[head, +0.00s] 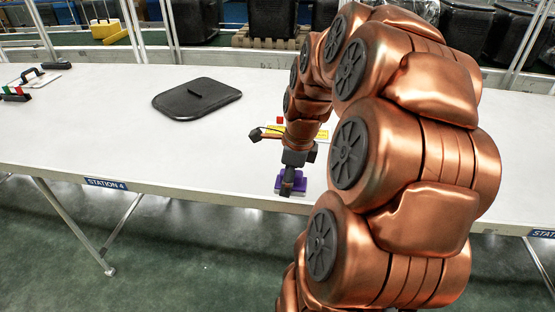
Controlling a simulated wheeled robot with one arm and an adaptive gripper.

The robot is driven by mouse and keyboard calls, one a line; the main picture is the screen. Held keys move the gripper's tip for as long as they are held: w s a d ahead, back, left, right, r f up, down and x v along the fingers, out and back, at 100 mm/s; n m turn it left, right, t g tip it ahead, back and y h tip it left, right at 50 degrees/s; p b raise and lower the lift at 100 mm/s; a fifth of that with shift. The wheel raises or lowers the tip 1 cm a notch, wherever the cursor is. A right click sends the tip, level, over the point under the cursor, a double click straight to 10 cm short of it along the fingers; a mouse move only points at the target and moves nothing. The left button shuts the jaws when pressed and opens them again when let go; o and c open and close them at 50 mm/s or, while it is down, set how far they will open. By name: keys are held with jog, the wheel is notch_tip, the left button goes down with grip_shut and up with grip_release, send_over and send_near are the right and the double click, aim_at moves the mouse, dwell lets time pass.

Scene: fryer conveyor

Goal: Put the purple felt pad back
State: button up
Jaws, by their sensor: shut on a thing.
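The purple felt pad (300,185) is near the front edge of the white table, right of the "STATION 4" label. My gripper (287,187) points down at the pad and is shut on it. The gripper's dark fingers cover part of the pad. I cannot tell whether the pad touches the table or is just above it. Behind my wrist, a small red block (280,120) and a yellow item (275,130) show in part on the table; my arm hides the rest of that spot.
A black lid-like panel with a handle (198,98) lies on the table (90,130) left of my arm. Small coloured items (14,94) and a black-handled thing (42,74) are at the far left. The table's left middle is clear. My arm hides much of the right side.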

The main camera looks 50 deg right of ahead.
jog(key=p, duration=0.3)
send_over(275, 167)
jog(key=shift+s+f, duration=0.35)
jog(key=shift+f, duration=0.3)
jog(key=shift+d+f+p, duration=0.1)
jog(key=shift+f+p, duration=0.2)
jog(key=shift+f, duration=1.45)
jog(key=shift+f, duration=0.15)
jog(key=o, duration=1)
